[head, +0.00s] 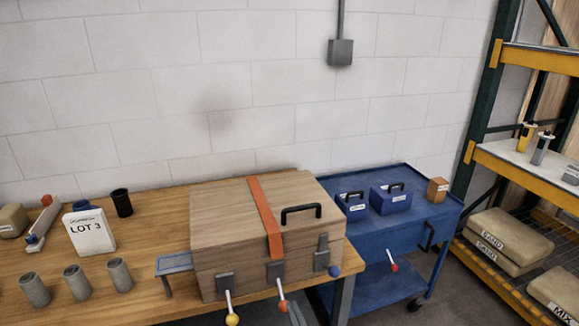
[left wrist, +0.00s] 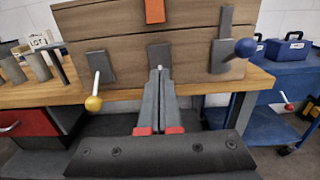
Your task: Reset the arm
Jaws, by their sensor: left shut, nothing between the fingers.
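My left gripper (left wrist: 160,73) shows in the left wrist view, shut and empty. Its grey fingers point at the front of a wooden chest (head: 215,213), in front of the middle latch (left wrist: 160,55). I cannot tell whether the fingertips touch anything there. The chest's lid is down, with an orange strap (head: 263,215) over it. Its front carries a yellow-ball lever (head: 232,319), a red-ball lever (head: 283,307) and a blue-ball lever (head: 334,271). The fingers hide the red-ball lever in the left wrist view. I make out no gripper in the head view; my right gripper is not seen.
The chest stands on a wooden workbench (head: 150,225) with grey cylinders (head: 76,282), a LOT 3 sign (head: 89,232) and a black cup (head: 121,203). A blue cart (head: 400,232) with blue boxes stands to the right. A shelf rack (head: 480,110) is beyond it.

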